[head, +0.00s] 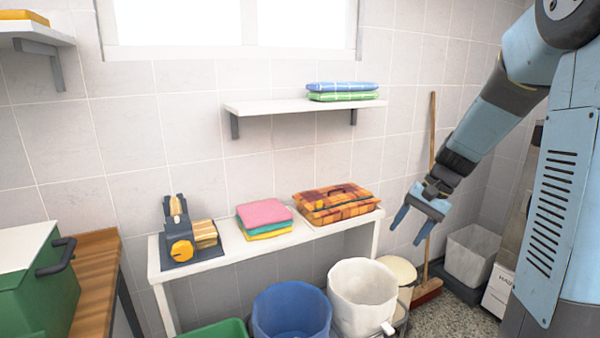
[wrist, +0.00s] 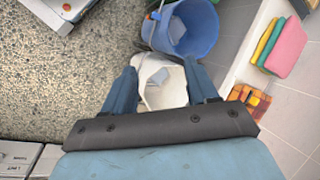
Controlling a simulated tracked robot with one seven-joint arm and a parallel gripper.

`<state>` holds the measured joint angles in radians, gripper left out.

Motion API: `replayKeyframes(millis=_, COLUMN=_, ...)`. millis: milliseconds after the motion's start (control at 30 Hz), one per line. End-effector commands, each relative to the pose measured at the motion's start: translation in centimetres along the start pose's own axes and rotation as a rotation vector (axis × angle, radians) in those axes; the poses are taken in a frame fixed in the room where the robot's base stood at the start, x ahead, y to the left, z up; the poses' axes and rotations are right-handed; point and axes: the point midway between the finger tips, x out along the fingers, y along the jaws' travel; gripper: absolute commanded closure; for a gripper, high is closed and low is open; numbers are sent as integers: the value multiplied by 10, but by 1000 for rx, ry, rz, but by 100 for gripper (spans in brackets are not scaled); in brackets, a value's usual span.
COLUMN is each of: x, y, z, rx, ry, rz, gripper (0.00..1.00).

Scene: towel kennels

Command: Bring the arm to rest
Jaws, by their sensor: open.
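My gripper (head: 411,229) hangs from my light-blue arm at the right of the head view, in the air in front of the right end of the white bench. Its two blue fingers are apart with nothing between them. In the wrist view my gripper (wrist: 163,88) also shows open, pointing down over the white bucket (wrist: 165,90), which stands well below the fingers. No object touches the fingers in either view.
A white bench (head: 222,254) holds folded towels (head: 265,217), checked cloths (head: 335,203) and a grey-and-yellow device (head: 188,237). Below stand a blue bucket (head: 291,315) and the white bucket (head: 362,296). A broom (head: 427,200) leans on the wall. A shelf (head: 280,107) hangs above.

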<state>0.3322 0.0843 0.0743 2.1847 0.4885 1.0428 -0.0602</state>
Motion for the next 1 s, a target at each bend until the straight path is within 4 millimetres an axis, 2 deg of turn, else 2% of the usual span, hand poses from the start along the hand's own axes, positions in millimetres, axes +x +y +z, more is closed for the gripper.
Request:
replayKeyframes(millis=100, x=-16, y=-6, z=26, rx=-66, ry=55, rz=43, gripper=42)
replayKeyframes(millis=467, x=-54, y=-9, z=99, rx=-250, ry=219, rz=158, gripper=42)
replayKeyframes(millis=1000, x=-91, y=13, z=194, rx=-503, ry=488, rz=278, gripper=42)
